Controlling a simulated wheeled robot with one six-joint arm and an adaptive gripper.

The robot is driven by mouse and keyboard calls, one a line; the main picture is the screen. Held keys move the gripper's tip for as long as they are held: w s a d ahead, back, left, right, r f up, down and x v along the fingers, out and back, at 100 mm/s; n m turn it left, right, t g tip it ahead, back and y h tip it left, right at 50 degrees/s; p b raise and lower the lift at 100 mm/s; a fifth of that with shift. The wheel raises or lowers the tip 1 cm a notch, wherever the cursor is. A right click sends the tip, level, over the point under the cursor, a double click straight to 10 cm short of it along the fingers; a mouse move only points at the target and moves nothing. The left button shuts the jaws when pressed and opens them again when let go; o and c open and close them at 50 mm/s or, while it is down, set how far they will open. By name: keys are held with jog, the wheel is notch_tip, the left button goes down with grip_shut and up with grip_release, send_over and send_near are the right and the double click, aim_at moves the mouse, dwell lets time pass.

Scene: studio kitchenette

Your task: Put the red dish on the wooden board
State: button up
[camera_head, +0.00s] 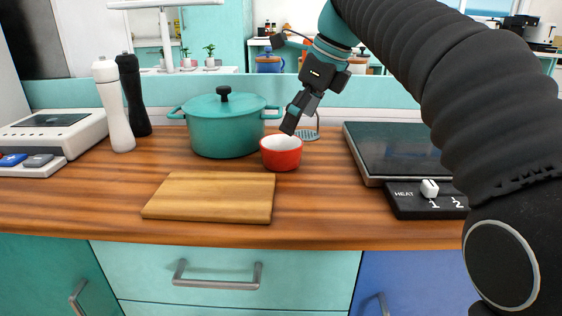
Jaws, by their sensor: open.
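The red dish (281,158) is a small bowl, red outside and white inside. It stands upright on the wooden counter, behind the right end of the wooden board and apart from it. The wooden board (210,196) lies flat and bare near the counter's front edge. My gripper (291,124) is open and points down at the dish's right rear rim. Its fingertips are close to the rim; whether they touch it I cannot tell.
A teal pot (223,128) stands just behind and left of the dish. A hot plate (397,152) with a heat control (427,200) is on the right. White (115,104) and black (132,95) mills stand at left. Counter right of the board is clear.

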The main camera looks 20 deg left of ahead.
aim_at(281, 147)
jog(key=shift+a+b+x, duration=0.2)
jog(key=shift+b+x, duration=0.35)
jog(key=shift+x, duration=1.3)
jog(key=shift+a+b+x, duration=0.15)
jog(key=shift+b+x, duration=0.35)
jog(key=shift+x, duration=1.35)
jog(key=shift+s+r, duration=0.1)
jog(key=shift+r, duration=0.1)
jog(key=c, duration=1.2)
